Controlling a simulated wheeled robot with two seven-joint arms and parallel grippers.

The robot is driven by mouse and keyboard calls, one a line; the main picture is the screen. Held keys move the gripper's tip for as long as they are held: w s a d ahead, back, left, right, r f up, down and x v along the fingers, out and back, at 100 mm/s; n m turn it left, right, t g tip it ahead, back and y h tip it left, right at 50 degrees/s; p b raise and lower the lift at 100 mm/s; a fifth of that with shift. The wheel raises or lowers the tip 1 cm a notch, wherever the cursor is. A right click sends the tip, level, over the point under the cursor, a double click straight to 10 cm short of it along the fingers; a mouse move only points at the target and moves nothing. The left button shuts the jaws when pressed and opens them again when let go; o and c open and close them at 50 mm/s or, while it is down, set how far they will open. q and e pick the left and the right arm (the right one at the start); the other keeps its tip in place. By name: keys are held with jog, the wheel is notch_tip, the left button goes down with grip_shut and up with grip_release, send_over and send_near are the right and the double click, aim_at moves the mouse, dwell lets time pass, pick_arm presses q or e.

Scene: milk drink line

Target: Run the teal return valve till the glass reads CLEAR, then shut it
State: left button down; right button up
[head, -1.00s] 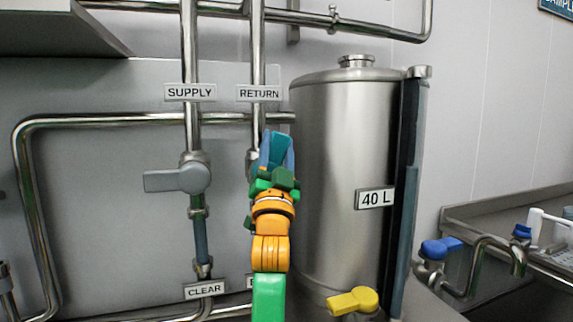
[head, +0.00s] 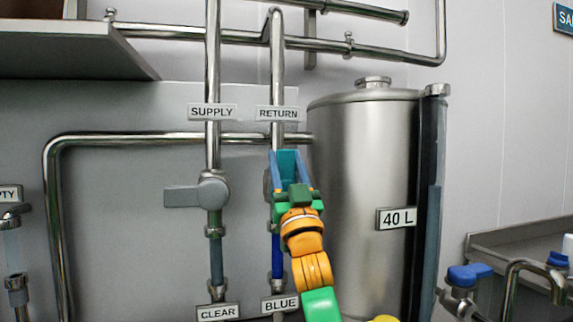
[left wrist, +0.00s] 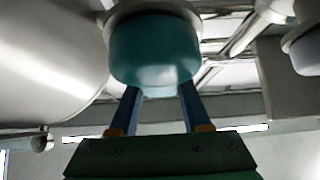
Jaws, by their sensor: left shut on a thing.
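The teal return valve handle (left wrist: 155,50) fills the middle of the left wrist view, between my two blue fingers. In the head view my left gripper (head: 288,158) is shut on it, on the pipe below the RETURN label (head: 278,113). The gripper hides most of the valve, so I cannot tell the handle's angle there. Below it the return sight glass (head: 278,258) is dark blue, and its plate (head: 280,304) reads BLUE. My right gripper is not in view.
The supply valve's grey handle (head: 182,196) points left; its glass (head: 216,258) looks grey-blue and its plate (head: 218,312) reads CLEAR. The steel tank (head: 355,160), marked 40 L, stands close right of my gripper. A shelf (head: 75,50) juts out at upper left.

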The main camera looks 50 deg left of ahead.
aim_at(286, 169)
pick_arm(q)
jog(key=shift+c, duration=1.8)
grip_release()
jog(key=shift+s+d+f, duration=0.1)
jog(key=shift+f, duration=0.3)
jog(key=b+v, duration=0.3)
jog(key=v, duration=0.3)
jog(key=shift+d+f+b, duration=0.15)
jog(key=shift+d+b, duration=0.1)
jog(key=shift+b, duration=0.1)
jog(key=shift+s, duration=0.1)
jog(key=shift+a, duration=0.1)
